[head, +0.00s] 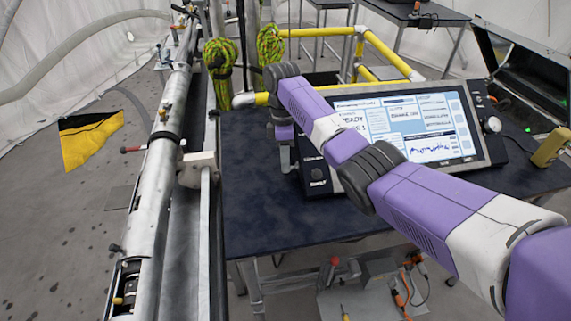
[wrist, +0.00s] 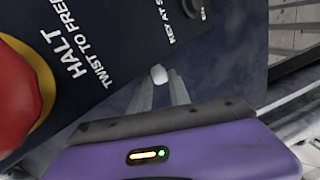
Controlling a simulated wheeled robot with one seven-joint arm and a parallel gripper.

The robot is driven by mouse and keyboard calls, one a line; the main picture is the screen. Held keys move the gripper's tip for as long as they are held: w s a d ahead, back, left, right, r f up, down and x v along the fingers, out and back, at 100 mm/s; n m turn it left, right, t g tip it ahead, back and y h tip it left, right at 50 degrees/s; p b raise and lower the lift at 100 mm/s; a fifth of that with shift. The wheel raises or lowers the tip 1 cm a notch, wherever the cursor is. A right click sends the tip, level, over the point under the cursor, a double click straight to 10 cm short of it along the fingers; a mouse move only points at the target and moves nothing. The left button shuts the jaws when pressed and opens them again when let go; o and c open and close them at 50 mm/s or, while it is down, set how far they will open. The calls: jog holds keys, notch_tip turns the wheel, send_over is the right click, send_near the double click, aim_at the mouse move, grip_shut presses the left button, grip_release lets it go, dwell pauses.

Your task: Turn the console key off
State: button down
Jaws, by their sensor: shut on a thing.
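The console (head: 400,125) stands on the dark table, its lit screen facing me. In the wrist view, its dark panel (wrist: 125,30) carries lettering that starts "KEY AT S", cut off at the edge. My gripper (wrist: 159,82) has its two grey fingers close together on a small pale rounded piece, which looks like the console key (wrist: 159,74). The key's turn angle and its lock are not clear. In the head view my gripper (head: 285,158) points down at the console's left side; the key is not distinguishable there.
A large red halt button (wrist: 15,95) is close to my gripper, at the left of the wrist view. The dark table (head: 265,215) has clear room in front. A metal pipe (head: 160,170) runs along its left. A yellow handset (head: 550,147) is at the right.

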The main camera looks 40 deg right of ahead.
jog(key=shift+w+d+f+g+y+b, duration=0.4)
jog(key=shift+g+b, duration=0.3)
jog(key=shift+b, duration=1.95)
jog(key=shift+s+b, duration=0.1)
jog(key=shift+b, duration=0.5)
jog(key=shift+r+g+y+b, duration=0.25)
jog(key=shift+g+y+b, duration=0.05)
jog(key=shift+b, duration=0.85)
jog(key=shift+a+r, duration=0.1)
jog(key=c, duration=1.2)
grip_release()
jog(key=shift+a, duration=0.1)
